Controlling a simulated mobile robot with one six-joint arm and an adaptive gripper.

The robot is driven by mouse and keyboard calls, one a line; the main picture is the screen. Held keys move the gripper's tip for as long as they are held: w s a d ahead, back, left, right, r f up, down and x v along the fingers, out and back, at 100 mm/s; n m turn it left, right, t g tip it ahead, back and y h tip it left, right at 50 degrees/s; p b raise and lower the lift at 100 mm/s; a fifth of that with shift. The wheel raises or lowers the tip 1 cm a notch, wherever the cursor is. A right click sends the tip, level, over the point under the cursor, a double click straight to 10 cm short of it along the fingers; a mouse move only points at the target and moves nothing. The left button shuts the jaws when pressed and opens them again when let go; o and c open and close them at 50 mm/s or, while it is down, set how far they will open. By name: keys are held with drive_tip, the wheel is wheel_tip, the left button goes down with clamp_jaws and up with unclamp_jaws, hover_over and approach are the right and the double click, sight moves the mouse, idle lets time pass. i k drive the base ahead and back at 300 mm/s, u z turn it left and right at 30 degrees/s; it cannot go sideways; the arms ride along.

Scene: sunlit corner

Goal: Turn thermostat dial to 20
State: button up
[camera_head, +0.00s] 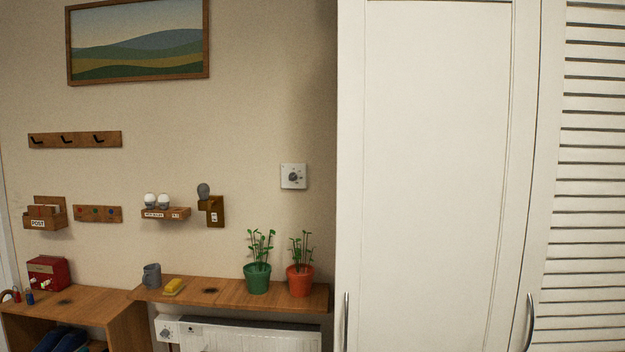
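The thermostat (293,176) is a small white square plate on the wall, left of the tall white cabinet. It has a dark round dial (294,177) at its middle. The marks and the dial's setting are too small to read. A second white box with a dark knob (166,333) sits low at the left end of the radiator, under the shelf. My gripper does not show in this view.
A wooden shelf (220,304) below the thermostat holds a green pot (257,279), an orange pot (299,281), a grey mug (152,276) and a yellow block (173,287). The white cabinet (435,180) fills the right. A radiator (250,336) is under the shelf.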

sight(292, 176)
drive_tip(key=z, duration=0.2)
drive_tip(key=i, duration=1)
drive_tip(key=u, duration=0.55)
